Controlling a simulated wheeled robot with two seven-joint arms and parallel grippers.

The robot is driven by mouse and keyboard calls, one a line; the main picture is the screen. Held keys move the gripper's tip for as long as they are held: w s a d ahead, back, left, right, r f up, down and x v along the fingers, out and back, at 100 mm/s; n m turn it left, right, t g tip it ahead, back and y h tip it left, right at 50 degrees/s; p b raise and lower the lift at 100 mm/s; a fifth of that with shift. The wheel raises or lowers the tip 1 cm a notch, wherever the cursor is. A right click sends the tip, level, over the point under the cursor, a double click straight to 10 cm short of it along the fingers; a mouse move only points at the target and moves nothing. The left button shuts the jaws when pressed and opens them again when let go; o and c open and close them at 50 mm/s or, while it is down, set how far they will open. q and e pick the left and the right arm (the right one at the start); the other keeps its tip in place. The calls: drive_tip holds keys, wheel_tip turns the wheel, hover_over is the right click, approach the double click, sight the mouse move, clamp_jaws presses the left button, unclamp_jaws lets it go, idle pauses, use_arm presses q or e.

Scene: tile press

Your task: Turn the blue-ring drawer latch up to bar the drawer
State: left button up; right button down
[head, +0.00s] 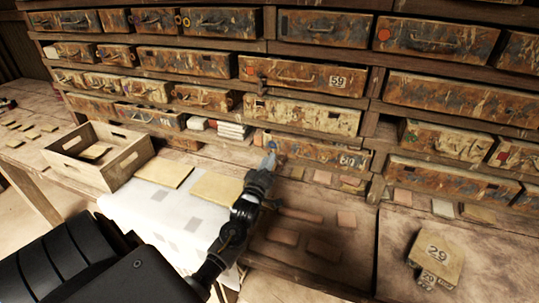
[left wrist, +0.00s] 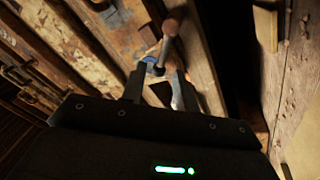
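The drawer (head: 325,153) at my left gripper is rusty and worn, with a number plate near its right end. My left gripper (head: 269,163) is at the left end of its front. In the left wrist view, the blue ring (left wrist: 151,69) shows just beyond the fingertips. A latch (left wrist: 168,42) with a round-ended brown handle shows there, its lower end near the ring. The gripper's two fingers (left wrist: 157,86) are apart, with the latch's lower end in line with the gap; contact cannot be told. In the head view the gripper hides most of the latch. My right gripper is out of view.
Rows of rusty drawers fill the rack above. A wooden crate (head: 70,151) stands on the bench at left, beside tan tiles (head: 164,172) and a white cloth (head: 150,215). Reddish tiles (head: 302,215) lie below the drawer. A block marked 29 (head: 437,254) lies at right.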

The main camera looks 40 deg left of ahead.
use_arm(q)
drive_tip(key=shift+x, duration=1)
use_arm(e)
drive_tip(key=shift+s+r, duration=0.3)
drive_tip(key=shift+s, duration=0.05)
use_arm(q)
clamp_jaws()
